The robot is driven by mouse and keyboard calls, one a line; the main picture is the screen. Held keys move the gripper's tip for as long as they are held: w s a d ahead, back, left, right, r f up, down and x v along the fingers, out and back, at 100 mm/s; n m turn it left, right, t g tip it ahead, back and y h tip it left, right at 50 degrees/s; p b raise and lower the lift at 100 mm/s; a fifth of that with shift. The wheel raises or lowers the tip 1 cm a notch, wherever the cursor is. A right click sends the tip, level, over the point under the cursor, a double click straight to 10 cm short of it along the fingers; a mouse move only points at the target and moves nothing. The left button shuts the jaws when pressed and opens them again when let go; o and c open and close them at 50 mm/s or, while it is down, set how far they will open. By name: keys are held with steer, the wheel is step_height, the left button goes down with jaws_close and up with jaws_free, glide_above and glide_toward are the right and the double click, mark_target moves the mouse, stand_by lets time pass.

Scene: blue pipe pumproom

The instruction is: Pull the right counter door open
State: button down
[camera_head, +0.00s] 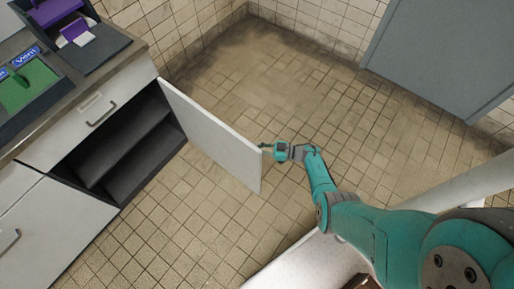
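The right counter door (215,135) is a white panel standing swung well out from the counter, hinged at its far right side. Behind it the dark cabinet interior (125,140) with a shelf is exposed. My gripper (266,148) is at the outer free edge of the door, near its upper corner, with my teal arm reaching in from the lower right. The fingers are small here, and I cannot tell whether they grip the edge or only touch it. The door's handle is not visible.
Above the opening is a drawer (95,112) with a handle. Another white door (35,235) at left looks shut. The countertop holds a green panel (28,85) and purple items (72,28). A grey cabinet (440,50) stands at upper right. The tiled floor between is clear.

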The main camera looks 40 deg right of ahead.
steer(key=shift+w+r, duration=0.1)
steer(key=c, duration=1.2)
jaws_free()
steer(key=v, duration=1.2)
